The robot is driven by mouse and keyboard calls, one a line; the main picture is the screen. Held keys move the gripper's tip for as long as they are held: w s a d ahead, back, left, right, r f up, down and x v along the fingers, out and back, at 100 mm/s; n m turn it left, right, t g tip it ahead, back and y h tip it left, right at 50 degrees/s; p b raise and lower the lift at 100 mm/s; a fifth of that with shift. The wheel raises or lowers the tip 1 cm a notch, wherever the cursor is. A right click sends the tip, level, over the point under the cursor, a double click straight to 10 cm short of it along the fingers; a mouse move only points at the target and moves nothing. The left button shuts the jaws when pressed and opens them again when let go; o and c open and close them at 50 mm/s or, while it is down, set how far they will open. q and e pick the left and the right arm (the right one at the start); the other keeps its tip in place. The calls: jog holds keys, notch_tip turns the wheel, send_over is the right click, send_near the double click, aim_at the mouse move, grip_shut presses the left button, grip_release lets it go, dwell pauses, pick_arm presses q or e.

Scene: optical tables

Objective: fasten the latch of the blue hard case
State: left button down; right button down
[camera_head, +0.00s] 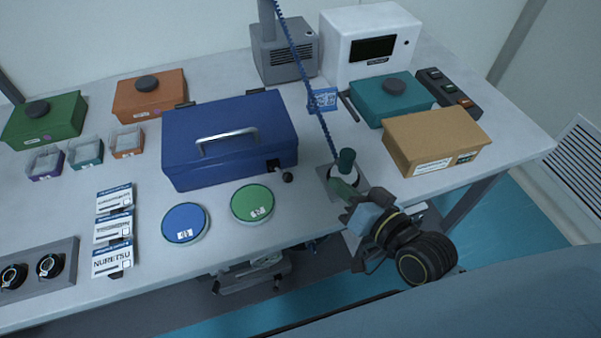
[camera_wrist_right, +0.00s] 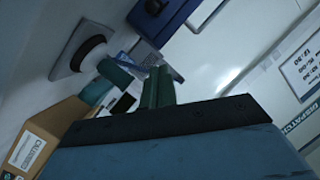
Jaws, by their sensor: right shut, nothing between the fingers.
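The blue hard case (camera_head: 225,165) stands on the table with its lid down and a pale handle on top. Its dark latch (camera_head: 273,165) is at the right end of the front face, with a black knob (camera_head: 287,177) beside it; I cannot tell the latch's exact position. A corner of the case (camera_wrist_right: 170,22) shows at the top of the right wrist view. My right gripper (camera_head: 343,187) is shut and empty, right of the case and apart from it, near the table's front edge. Its green fingers (camera_wrist_right: 158,88) show together in the wrist view. My left gripper is not in view.
A dark green knob (camera_head: 346,160) on a pale base stands close to my right gripper. A cardboard box (camera_head: 430,135) is to the right. Blue (camera_head: 185,223) and green (camera_head: 252,203) round discs lie in front of the case. A blue chain hangs behind the gripper.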

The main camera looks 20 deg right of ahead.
aim_at(284, 174)
jog(key=shift+w, duration=0.1)
jog(key=w+a+f, duration=0.1)
jog(key=w, duration=0.2)
jog(key=w+a+f, duration=0.2)
jog(key=w, duration=0.1)
jog(key=w+a+f+b, duration=0.1)
jog(key=w, duration=0.2)
jog(key=shift+a+f, duration=0.35)
jog(key=shift+a, duration=0.05)
jog(key=shift+s+a+f, duration=0.1)
jog(key=shift+a+f, duration=0.15)
jog(key=shift+f, duration=0.1)
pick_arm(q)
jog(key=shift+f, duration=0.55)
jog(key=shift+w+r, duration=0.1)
pick_arm(e)
jog(key=shift+a, duration=0.1)
jog(key=shift+s+r, duration=0.1)
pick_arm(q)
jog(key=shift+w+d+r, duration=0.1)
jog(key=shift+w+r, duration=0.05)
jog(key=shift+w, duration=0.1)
pick_arm(e)
jog(key=shift+a, duration=0.1)
